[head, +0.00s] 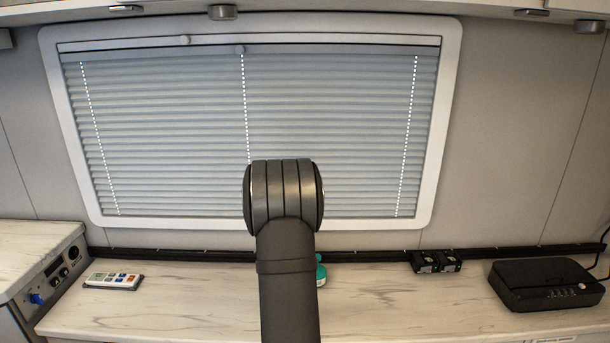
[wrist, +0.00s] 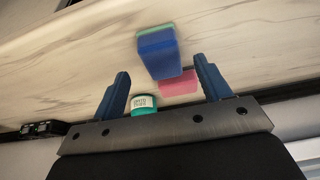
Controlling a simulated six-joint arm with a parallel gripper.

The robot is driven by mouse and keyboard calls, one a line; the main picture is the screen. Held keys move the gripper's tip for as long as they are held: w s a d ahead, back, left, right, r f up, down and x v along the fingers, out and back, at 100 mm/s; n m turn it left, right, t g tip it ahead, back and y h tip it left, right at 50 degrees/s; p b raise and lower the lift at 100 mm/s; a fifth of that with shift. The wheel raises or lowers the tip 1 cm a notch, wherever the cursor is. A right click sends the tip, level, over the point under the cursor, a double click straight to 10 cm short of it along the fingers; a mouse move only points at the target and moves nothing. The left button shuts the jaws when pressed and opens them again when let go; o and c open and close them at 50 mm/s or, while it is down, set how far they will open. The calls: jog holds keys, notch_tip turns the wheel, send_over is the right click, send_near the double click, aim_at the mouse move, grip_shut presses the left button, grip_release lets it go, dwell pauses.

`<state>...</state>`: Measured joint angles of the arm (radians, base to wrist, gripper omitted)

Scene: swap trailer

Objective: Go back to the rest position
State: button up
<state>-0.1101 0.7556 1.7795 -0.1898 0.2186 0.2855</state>
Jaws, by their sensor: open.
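My gripper (wrist: 161,66) shows in the wrist view with its two blue fingers spread apart and nothing held. Beyond the fingers, a blue block with a green face (wrist: 160,52), like a sponge, shows in the gap. A pink block (wrist: 178,86) is partly hidden behind it. A teal container with a white label (wrist: 143,104) is beside the left finger. In the head view my arm stands upright in the middle and hides my gripper; part of the teal container (head: 320,272) shows just right of the arm.
The pale counter (head: 190,305) runs below a window with a closed blind (head: 160,130). Small black boxes (head: 436,261) and a black router (head: 547,284) stand at right. Counter between arm and router is mostly clear.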

jog(key=v, duration=0.6)
jog(key=x, duration=1.1)
jog(key=shift+w+f, duration=0.1)
jog(key=shift+f, duration=0.3)
jog(key=shift+w, duration=0.15)
jog(key=r, duration=0.4)
jog(key=shift+d+r, duration=0.15)
jog(key=shift+d, duration=0.1)
jog(key=s+d+r, duration=0.5)
jog(key=d+r, duration=0.2)
jog(key=d, duration=0.3)
jog(key=s+a+f, duration=0.3)
jog(key=a+f, duration=0.2)
jog(key=f, duration=0.2)
jog(key=w+d+r, duration=0.1)
jog(key=w+d, duration=0.2)
jog(key=w, duration=0.3)
jog(key=w+d+r, duration=0.2)
jog(key=w+d, duration=0.1)
jog(key=w, duration=0.3)
jog(key=shift+r, duration=0.25)
jog(key=shift+s, duration=0.1)
